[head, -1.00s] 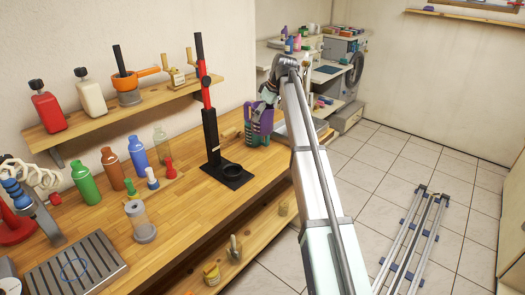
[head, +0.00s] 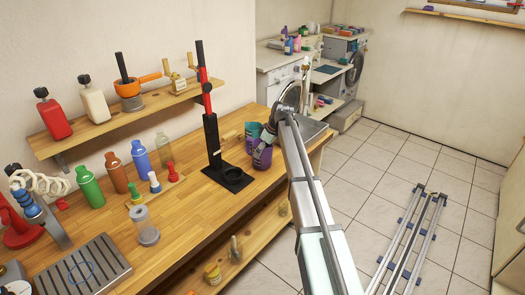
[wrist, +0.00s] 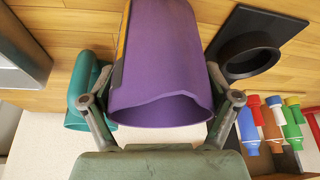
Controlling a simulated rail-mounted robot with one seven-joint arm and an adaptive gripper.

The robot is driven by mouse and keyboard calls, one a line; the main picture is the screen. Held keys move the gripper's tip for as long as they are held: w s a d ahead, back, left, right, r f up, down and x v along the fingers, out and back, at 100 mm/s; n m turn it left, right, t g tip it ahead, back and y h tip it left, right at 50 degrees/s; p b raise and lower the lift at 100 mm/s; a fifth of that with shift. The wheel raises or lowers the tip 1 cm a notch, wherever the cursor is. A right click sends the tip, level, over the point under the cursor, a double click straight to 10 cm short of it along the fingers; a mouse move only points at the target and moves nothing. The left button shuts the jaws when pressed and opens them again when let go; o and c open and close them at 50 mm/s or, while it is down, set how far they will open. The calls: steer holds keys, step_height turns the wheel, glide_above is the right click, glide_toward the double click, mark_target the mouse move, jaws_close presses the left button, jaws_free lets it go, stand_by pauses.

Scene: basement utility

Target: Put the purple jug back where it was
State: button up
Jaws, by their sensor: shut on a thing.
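The purple jug (head: 262,158) is at the right end of the wooden bench, near its front edge. My gripper (head: 268,136) is above it and shut on it. In the wrist view the jug (wrist: 165,55) fills the space between my two fingers (wrist: 160,95), with its open rim facing the camera. I cannot tell whether its base touches the bench. A teal jug (head: 252,130) stands just behind it; in the wrist view a teal curved piece (wrist: 88,85) shows beside the left finger.
A black stand with a red-topped post (head: 211,140) and ring base is left of the jug. Coloured bottles (head: 115,172) stand further left. A grey sink or tray (head: 305,130) is at the bench's right end. The bench between jug and stand is narrow but clear.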

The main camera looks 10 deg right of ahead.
steer(key=shift+f, duration=0.5)
steer(key=shift+f, duration=0.1)
steer(key=o, duration=1.5)
steer(key=b+v, duration=0.3)
steer(key=v, duration=0.9)
